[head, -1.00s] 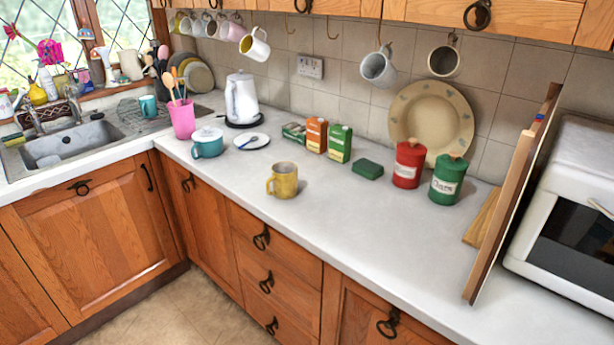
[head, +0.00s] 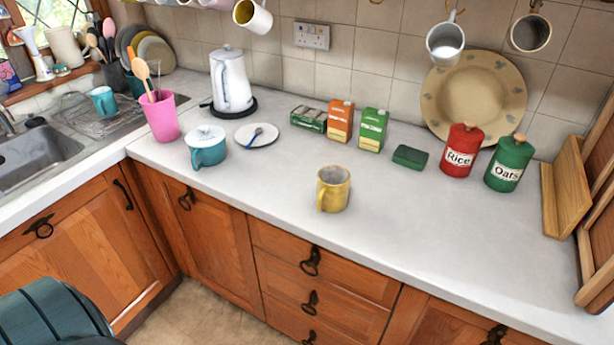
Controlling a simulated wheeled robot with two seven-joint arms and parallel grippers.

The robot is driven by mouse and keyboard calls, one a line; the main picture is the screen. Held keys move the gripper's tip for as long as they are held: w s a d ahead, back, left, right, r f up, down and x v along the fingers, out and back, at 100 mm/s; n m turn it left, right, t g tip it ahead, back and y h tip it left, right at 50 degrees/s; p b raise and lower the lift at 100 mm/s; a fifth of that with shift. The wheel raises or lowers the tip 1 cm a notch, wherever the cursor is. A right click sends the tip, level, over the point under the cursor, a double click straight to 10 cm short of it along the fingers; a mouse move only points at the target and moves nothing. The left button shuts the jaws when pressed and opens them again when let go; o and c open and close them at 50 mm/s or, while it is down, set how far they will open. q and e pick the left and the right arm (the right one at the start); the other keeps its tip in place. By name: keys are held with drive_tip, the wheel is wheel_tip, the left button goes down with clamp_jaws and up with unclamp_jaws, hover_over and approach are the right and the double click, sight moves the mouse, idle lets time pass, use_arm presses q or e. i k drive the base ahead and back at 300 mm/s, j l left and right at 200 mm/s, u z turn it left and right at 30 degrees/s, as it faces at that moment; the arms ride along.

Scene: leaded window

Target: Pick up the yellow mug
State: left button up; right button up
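The yellow mug (head: 334,190) stands upright on the white countertop (head: 420,240), near its front edge above the drawers. Its handle faces the front left. The inside looks grey, and nothing touches the mug. Neither of my grippers shows in the head view.
A teal lidded pot (head: 206,147) is to the left. The counter around the mug is clear.

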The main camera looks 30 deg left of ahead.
sight(333, 182)
drive_tip(key=j, duration=2.1)
